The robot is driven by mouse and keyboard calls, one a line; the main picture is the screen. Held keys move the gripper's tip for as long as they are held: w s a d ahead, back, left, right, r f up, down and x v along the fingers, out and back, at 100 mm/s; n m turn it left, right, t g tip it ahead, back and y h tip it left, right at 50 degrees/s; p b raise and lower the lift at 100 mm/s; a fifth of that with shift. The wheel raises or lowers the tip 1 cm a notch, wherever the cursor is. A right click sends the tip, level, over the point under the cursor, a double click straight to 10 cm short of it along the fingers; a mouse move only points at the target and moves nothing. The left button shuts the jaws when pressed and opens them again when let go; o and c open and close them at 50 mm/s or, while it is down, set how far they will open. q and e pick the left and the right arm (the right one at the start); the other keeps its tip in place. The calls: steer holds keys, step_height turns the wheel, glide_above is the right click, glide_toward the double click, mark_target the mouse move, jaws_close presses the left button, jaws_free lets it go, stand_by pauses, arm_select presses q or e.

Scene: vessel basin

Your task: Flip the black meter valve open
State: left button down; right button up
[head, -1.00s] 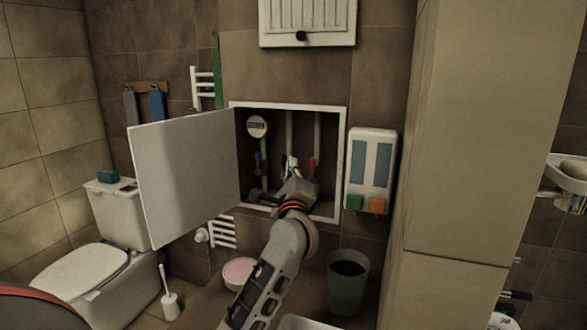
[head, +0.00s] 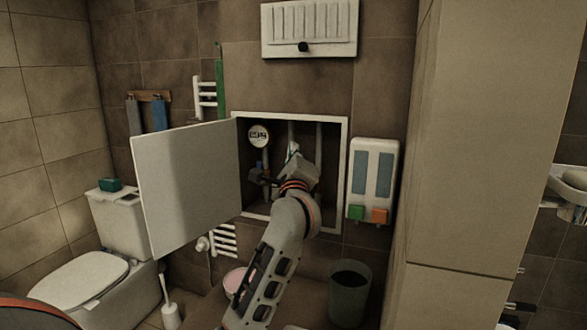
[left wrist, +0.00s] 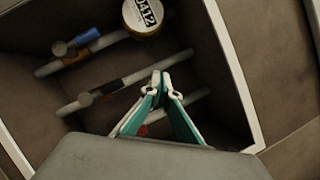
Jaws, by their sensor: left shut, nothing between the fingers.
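A black part (left wrist: 112,84), which looks like the black valve, lies along the middle pipe in the left wrist view. In the head view my arm and gripper hide it. The round white meter (head: 259,136) is on the left pipe; it also shows in the left wrist view (left wrist: 143,14). My left gripper (head: 292,148) is inside the open wall box. Its teal fingers (left wrist: 160,78) are shut and empty, with tips close to the middle pipe, beside the black part. I cannot tell whether they touch the pipe. My right gripper is out of view.
A blue valve handle (left wrist: 86,39) is on the meter's pipe, and a red one (left wrist: 143,130) shows partly behind the fingers. The box's white door (head: 188,185) stands open to the left. The box frame (head: 343,170) edges the opening. A dispenser (head: 372,180) hangs to the right.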

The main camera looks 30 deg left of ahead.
arm_select(q)
steer(key=shift+r, duration=1.6)
